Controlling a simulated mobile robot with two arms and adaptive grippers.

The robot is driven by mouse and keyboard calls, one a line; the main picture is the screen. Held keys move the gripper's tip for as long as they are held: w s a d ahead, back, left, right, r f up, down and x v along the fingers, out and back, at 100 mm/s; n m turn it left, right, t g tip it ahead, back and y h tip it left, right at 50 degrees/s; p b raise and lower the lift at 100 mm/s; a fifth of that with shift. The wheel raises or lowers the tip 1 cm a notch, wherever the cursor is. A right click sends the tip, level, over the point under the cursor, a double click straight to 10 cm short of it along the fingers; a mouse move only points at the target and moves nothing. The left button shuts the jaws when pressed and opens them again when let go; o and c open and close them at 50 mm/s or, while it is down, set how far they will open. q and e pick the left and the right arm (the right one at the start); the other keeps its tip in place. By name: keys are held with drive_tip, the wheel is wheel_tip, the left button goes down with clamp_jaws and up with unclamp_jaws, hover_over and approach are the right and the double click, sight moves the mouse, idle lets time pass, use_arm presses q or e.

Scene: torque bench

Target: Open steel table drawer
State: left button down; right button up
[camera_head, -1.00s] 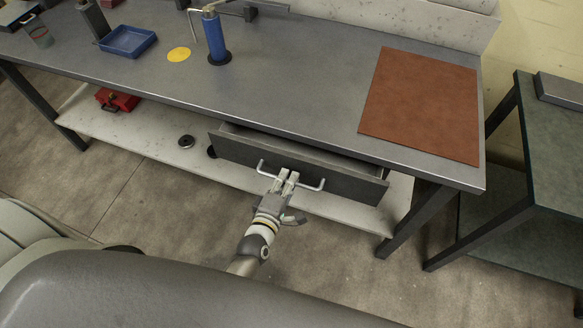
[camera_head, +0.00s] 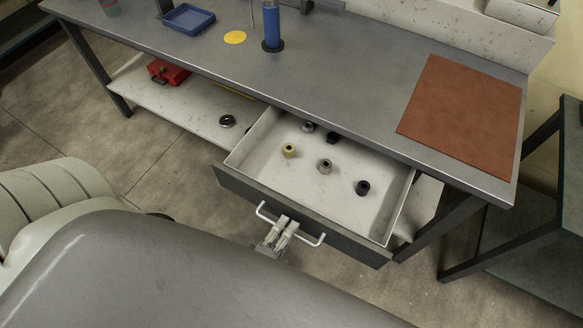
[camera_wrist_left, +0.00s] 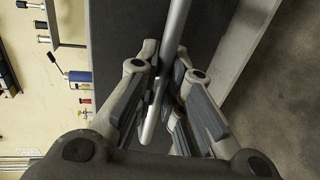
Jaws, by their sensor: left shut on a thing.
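The steel table (camera_head: 350,105) has a drawer (camera_head: 340,205) under its top, and the drawer stands well out with its pale inside in view. Several small round parts lie in it, among them a yellowish one (camera_head: 289,151) and a black one (camera_head: 362,188). My left gripper (camera_head: 281,231) is shut on the white bar handle (camera_head: 310,241) at the middle of the drawer front. In the left wrist view the handle bar (camera_wrist_left: 176,35) runs between the fingers. My right gripper is not in view.
A brown mat (camera_head: 462,115), a blue tray (camera_head: 188,19), a yellow disc (camera_head: 235,37) and a blue cylinder (camera_head: 272,27) are on the tabletop. A red box (camera_head: 168,72) and a dark ring (camera_head: 227,121) rest on the lower shelf. Another table (camera_head: 545,200) stands at the right.

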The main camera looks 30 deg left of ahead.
use_arm(q)
drive_tip(key=shift+s, duration=0.25)
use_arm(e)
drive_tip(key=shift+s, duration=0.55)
use_arm(q)
drive_tip(key=c, duration=1.5)
unclamp_jaws()
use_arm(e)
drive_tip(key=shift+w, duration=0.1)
use_arm(q)
drive_tip(key=v, duration=1.2)
drive_tip(key=shift+f, duration=0.1)
